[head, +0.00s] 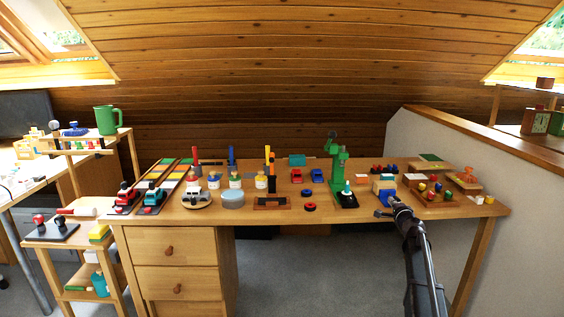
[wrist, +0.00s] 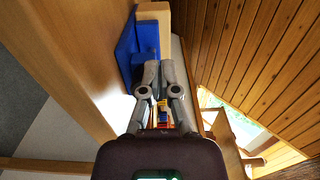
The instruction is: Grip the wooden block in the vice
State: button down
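The blue vice (head: 385,196) stands on the right part of the bench, and it also shows in the wrist view (wrist: 126,46). A pale wooden block (wrist: 159,14) shows beside the blue body at the top of the wrist view; I cannot tell how tightly the jaws sit against it. My gripper (wrist: 160,68) is at the front of the vice, its two grey fingertips close together just by a blue part. The fingers look shut, with nothing clearly visible between them. In the head view my gripper (head: 396,203) partly hides the vice front.
A green machine (head: 338,165) stands left of the vice on the bench (head: 270,213). A wooden tray (head: 455,208) with coloured pieces lies to the right. Toy cars, jars and a black-and-wood piece fill the left side. A partition wall (head: 450,165) rises at the right.

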jog(key=shift+a+r, duration=0.15)
jog(key=shift+a, duration=0.1)
dwell(0.5)
jog(key=s, duration=0.6)
dwell(0.5)
jog(key=shift+s+d, duration=0.1)
jog(key=shift+s+f+b, duration=0.25)
jog(key=shift+f+b, duration=0.3)
jog(key=shift+f, duration=0.1)
jog(key=shift+s+f+b, duration=0.2)
jog(key=shift+f+b, duration=0.3)
jog(key=shift+f, duration=0.1)
jog(key=shift+w, duration=0.15)
jog(key=shift+w, duration=3.35)
